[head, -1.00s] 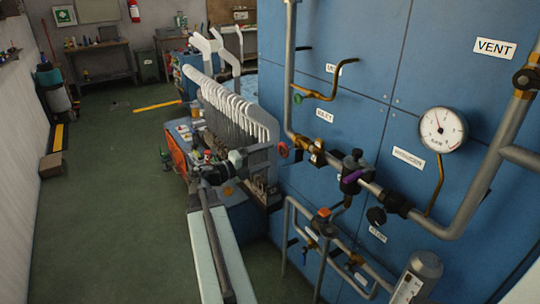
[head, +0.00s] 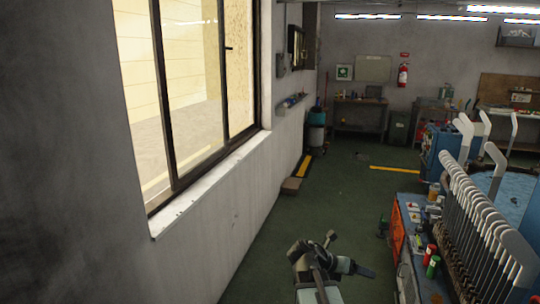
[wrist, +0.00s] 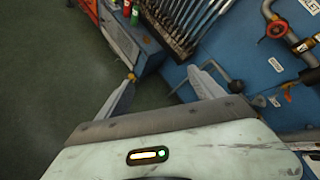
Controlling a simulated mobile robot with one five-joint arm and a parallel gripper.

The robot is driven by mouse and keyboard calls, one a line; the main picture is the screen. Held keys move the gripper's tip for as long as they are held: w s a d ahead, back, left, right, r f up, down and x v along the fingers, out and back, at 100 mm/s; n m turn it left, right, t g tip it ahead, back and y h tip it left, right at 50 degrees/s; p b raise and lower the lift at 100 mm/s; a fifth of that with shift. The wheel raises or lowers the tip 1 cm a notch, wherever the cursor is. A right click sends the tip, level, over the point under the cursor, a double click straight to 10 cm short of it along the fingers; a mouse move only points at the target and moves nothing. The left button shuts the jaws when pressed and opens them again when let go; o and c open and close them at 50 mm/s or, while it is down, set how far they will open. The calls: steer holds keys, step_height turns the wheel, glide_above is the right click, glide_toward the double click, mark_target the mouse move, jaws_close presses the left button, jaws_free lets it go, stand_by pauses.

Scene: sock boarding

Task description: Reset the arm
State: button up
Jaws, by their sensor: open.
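My gripper (wrist: 161,76) is open in the wrist view, its two pale fingers spread apart with nothing between them. It hangs over the green floor near the blue machine. In the head view my arm shows at the bottom centre, folded and small, and I cannot make out the fingers clearly there. The row of white sock boards (head: 490,215) stands on dark stems at the right of the head view, apart from my arm.
An orange-fronted bench (head: 397,236) holds small bottles beside the boards. The blue machine (wrist: 245,70) has a red valve wheel (wrist: 276,30) and pipes. A window wall (head: 205,235) runs along the left. The green floor (head: 345,200) ahead is mostly clear.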

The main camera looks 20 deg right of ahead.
steer(key=a+f+m+y, duration=0.2)
steer(key=a+m+y, duration=0.1)
steer(key=a+m, duration=0.5)
steer(key=s+a+f+m+y+p, duration=0.1)
steer(key=a+f+m+y, duration=0.2)
steer(key=a+m, duration=0.6)
steer(key=a+f+m+y, duration=0.3)
steer(key=a+m+y, duration=0.2)
steer(key=a+m, duration=0.4)
steer(key=a, duration=0.3)
steer(key=shift+s+a+p, duration=0.3)
steer(key=shift+s+a, duration=0.1)
